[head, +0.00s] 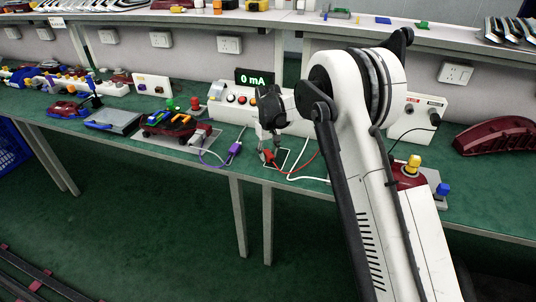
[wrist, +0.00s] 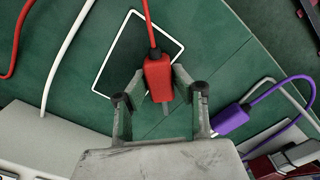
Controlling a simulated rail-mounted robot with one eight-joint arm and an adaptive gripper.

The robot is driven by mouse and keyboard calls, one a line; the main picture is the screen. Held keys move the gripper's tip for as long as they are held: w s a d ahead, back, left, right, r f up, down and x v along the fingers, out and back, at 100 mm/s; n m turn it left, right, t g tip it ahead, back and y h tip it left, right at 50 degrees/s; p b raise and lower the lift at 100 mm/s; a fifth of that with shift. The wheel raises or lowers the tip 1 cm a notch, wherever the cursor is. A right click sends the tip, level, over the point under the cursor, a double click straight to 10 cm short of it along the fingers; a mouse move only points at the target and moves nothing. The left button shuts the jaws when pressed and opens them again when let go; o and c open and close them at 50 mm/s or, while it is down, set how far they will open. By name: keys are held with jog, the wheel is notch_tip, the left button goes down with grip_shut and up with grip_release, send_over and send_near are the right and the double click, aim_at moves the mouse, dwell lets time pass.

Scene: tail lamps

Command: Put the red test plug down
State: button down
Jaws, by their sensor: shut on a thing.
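The red test plug (wrist: 158,78) sits between my gripper's fingers (wrist: 160,93) in the wrist view, with its red cable running up out of the picture. My gripper (head: 268,147) is shut on the plug and points down over the green bench. In the head view the plug (head: 268,157) shows small and red at the fingertips. A dark rectangle with a white outline (wrist: 127,52) lies on the bench by the plug; the plug overlaps its right side in the wrist view. Whether the plug touches the bench I cannot tell.
A purple plug (head: 235,148) with its cable lies left of my gripper; it is at the right in the wrist view (wrist: 230,120). A white cable (head: 300,177) lies nearby. A tester reading 0 mA (head: 255,78) stands behind. The bench's front edge is close.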

aim_at(268, 152)
jog(key=shift+f, duration=0.15)
jog(key=c, duration=1.4)
grip_release()
jog(key=shift+c, duration=0.2)
notch_tip(268, 152, up, 12)
jog(key=p, duration=0.1)
jog(key=shift+r, duration=0.2)
